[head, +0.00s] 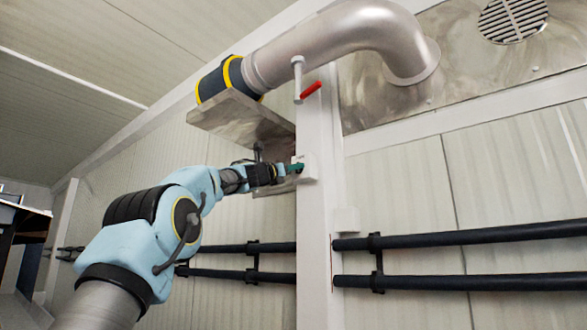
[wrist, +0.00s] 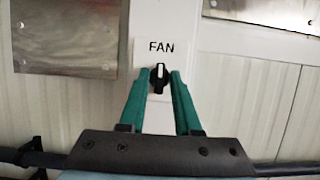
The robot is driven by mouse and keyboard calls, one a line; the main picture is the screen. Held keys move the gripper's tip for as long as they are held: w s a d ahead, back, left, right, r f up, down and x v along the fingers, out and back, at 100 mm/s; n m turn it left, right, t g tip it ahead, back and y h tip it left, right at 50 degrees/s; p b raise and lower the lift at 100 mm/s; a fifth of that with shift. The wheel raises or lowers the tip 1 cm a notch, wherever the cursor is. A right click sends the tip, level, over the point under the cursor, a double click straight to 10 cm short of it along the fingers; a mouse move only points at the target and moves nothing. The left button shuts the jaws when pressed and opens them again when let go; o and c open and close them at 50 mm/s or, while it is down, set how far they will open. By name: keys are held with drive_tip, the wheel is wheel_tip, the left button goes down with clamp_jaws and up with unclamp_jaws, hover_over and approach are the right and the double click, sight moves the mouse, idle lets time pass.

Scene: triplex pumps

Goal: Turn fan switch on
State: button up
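The fan switch (wrist: 159,77) is a black rotary knob with a white pointer mark, under a "FAN" label (wrist: 161,47) on a white post. The mark stands about upright in the wrist view. My gripper (wrist: 160,76) has its green fingers on both sides of the knob, spread apart at the base and close to it at the tips. I cannot tell whether the tips touch the knob. In the head view my gripper (head: 299,168) reaches a white switch box (head: 309,168) on the post, and the knob is hidden behind the fingers.
A metal duct (head: 330,40) and a red-handled valve (head: 311,90) are above the switch. A metal bracket plate (head: 240,115) sits just above my forearm. Black pipes (head: 460,238) run along the wall below. The wall right of the post is clear at switch height.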

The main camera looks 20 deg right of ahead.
clamp_jaws()
idle(0.3)
drive_tip(key=m+g, duration=0.1)
drive_tip(key=m, duration=0.2)
drive_tip(key=m+g+h, duration=0.1)
drive_tip(key=m+g, duration=0.1)
drive_tip(key=m, duration=0.1)
drive_tip(key=shift+w+m, duration=0.1)
drive_tip(key=shift+m, duration=0.2)
drive_tip(key=shift+o, duration=1.4)
unclamp_jaws()
drive_tip(key=shift+a, duration=0.1)
